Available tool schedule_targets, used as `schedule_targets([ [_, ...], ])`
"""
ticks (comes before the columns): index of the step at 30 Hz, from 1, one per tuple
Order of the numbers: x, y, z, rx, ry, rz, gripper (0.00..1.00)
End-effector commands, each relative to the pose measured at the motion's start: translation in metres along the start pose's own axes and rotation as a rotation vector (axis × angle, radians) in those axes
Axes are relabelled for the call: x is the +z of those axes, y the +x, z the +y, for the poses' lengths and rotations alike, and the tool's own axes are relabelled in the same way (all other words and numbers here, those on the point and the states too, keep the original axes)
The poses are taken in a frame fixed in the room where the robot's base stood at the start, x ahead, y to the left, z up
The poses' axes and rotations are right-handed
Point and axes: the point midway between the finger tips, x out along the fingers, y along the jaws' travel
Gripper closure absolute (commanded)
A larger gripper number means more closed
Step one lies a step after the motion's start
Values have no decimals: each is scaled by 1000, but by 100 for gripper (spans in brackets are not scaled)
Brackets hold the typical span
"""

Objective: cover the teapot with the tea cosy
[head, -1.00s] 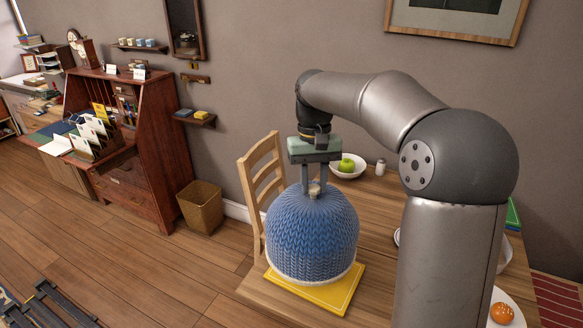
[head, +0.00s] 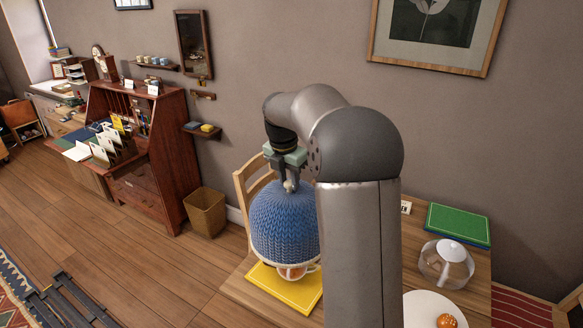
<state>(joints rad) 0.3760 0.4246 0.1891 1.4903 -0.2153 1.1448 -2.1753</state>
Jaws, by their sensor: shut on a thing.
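The tea cosy (head: 283,222) is a blue knitted dome with a pale rim, and it hangs upright over the yellow mat (head: 262,276). My gripper (head: 290,184) is shut on the knob at the cosy's top. An orange and white piece of a vessel, apparently the teapot (head: 297,272), shows below the cosy's rim above the mat. The rest of it is hidden by the cosy, so I cannot tell how far the cosy is over it. My arm hides the right edge of the cosy.
A clear glass dome with a white top (head: 446,264), a green book (head: 458,224) and a white plate (head: 430,311) with an orange item stand on the table's right side. A chair (head: 245,190) is behind the table. A wastebasket (head: 206,211) and a desk (head: 150,150) are at left.

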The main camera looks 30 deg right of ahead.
Motion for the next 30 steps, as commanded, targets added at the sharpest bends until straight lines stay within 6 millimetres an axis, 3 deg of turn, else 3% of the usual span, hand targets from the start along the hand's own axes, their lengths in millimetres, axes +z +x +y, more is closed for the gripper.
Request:
schedule_targets([
  [6,10,-2,-3,20,-124,1,100],
  [20,11,-3,-3,19,-128,-2,100],
  [30,6,24,-3,19,-127,-2,100],
])
